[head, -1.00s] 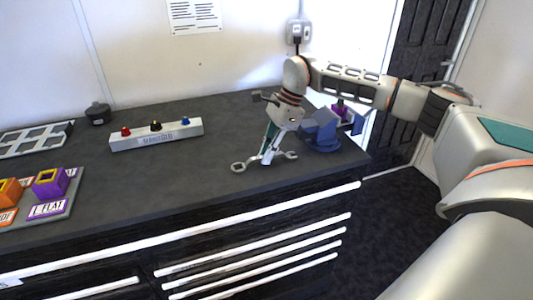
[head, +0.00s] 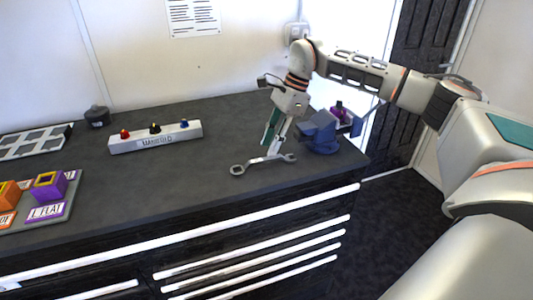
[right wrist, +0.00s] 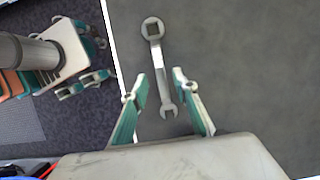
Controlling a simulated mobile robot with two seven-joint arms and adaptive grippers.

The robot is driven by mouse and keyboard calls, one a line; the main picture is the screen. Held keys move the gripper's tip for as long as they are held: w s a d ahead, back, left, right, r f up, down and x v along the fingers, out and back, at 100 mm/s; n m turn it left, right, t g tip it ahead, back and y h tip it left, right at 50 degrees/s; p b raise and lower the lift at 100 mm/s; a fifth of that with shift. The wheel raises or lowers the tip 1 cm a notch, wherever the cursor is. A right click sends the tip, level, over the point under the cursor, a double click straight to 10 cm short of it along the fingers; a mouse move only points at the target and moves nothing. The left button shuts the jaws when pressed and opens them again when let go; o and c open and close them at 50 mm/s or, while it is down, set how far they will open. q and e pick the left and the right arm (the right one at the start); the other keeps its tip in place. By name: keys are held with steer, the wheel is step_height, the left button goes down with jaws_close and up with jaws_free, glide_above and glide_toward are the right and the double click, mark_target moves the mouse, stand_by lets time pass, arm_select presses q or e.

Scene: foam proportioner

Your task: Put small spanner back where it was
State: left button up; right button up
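A silver spanner (head: 257,164) lies flat on the dark worktop near its front edge, left of the blue vise. My right gripper (head: 270,150) is just above it, pointing down. In the right wrist view the spanner (right wrist: 158,62) lies with its open-jaw end between the two green-padded fingers of the right gripper (right wrist: 161,90), which stand apart on either side of it. The fingers do not appear to touch it.
The blue vise (head: 322,133) stands right of the spanner, close to the gripper. A labelled block with coloured knobs (head: 156,138) is at the back. A tray with orange and purple blocks (head: 68,202) is at the left. The middle worktop is clear.

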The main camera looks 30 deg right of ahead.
steer(key=v, duration=0.7)
stand_by(0.5)
